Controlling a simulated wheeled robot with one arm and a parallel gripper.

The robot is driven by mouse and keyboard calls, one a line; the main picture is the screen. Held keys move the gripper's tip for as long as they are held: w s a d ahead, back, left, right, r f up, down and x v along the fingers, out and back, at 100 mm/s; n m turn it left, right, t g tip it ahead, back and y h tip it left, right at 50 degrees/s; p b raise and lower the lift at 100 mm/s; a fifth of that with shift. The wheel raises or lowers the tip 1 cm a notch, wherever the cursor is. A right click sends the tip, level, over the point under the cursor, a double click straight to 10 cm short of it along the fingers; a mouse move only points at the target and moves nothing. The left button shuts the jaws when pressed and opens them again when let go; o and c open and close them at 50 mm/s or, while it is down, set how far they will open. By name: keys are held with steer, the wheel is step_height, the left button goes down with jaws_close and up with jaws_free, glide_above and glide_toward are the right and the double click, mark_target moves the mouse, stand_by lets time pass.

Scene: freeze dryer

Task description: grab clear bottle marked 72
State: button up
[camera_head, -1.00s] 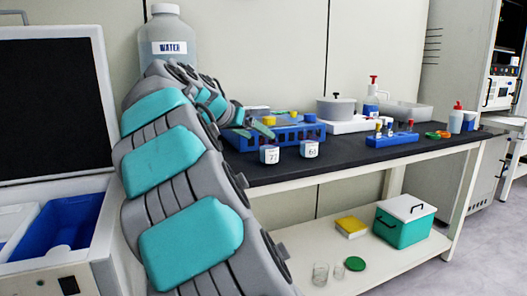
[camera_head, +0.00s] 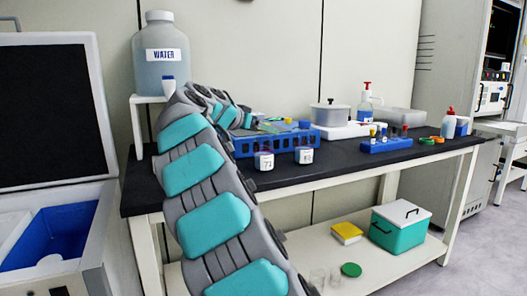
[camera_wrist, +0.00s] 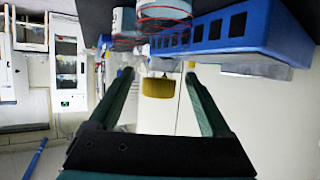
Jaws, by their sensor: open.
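The clear bottle marked 72 (camera_head: 264,161) stands upright on the black bench top, in front of the blue rack, with a white label. A similar bottle (camera_head: 304,155) with another number stands to its right. My gripper (camera_head: 268,127) is small and partly hidden by my arm in the head view, above and behind the bottle marked 72. In the wrist view my gripper (camera_wrist: 160,73) is open, and the picture looks upside down. Two labelled bottles show at the top edge there, outside the fingers. A yellow-topped thing (camera_wrist: 158,88) shows between the fingers; its distance is unclear.
The blue rack (camera_head: 245,147) stands close behind the bottles, and is large in the wrist view (camera_wrist: 225,35). A big water jug (camera_head: 161,75) is at the left. A pot (camera_head: 330,115) and a blue block (camera_head: 386,146) are to the right.

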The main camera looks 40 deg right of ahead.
steer(key=shift+w+d+f, duration=0.1)
steer(key=shift+d+f, duration=0.15)
steer(key=shift+d, duration=0.25)
steer(key=shift+c, duration=0.4)
jaws_close()
stand_by(0.6)
